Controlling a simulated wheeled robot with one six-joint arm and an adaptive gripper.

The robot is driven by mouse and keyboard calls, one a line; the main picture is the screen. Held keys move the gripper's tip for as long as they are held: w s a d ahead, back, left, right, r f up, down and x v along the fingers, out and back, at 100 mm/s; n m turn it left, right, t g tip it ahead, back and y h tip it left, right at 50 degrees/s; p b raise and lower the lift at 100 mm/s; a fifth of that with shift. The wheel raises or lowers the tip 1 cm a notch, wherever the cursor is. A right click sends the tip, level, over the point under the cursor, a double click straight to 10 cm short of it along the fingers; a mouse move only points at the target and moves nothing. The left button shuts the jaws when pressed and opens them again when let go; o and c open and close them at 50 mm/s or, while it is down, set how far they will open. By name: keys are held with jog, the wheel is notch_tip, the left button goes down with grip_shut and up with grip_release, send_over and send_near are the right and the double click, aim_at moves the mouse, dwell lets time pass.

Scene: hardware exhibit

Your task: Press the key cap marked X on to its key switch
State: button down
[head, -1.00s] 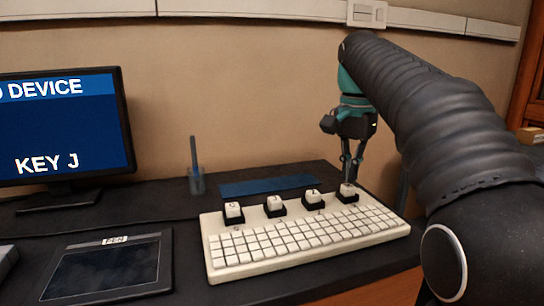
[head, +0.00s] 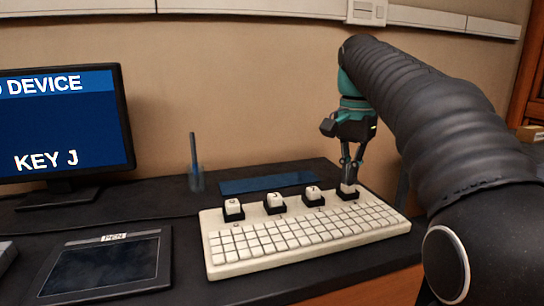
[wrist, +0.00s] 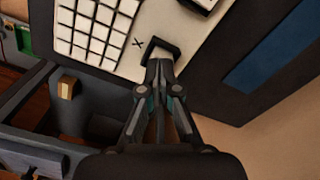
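The cream keyboard (head: 222,272) lies on the dark desk, with a row of black key switches along its back edge. The switch marked X (wrist: 160,45) is at the row's right end; its printed X shows beside it in the wrist view. A white key cap (head: 347,189) sits at this switch; its own marking is not readable, and whether it is fully down cannot be told. My gripper (head: 350,180) points down right at this cap.
Other white caps stand on switches to the left, such as one cap (head: 313,192). A monitor (head: 60,125) reads KEY J.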

jog(key=shift+f, duration=0.25)
jog(key=shift+r, duration=0.15)
jog(key=shift+r+p, duration=2.2)
jog(key=shift+p, duration=0.05)
jog(key=shift+r, duration=1.2)
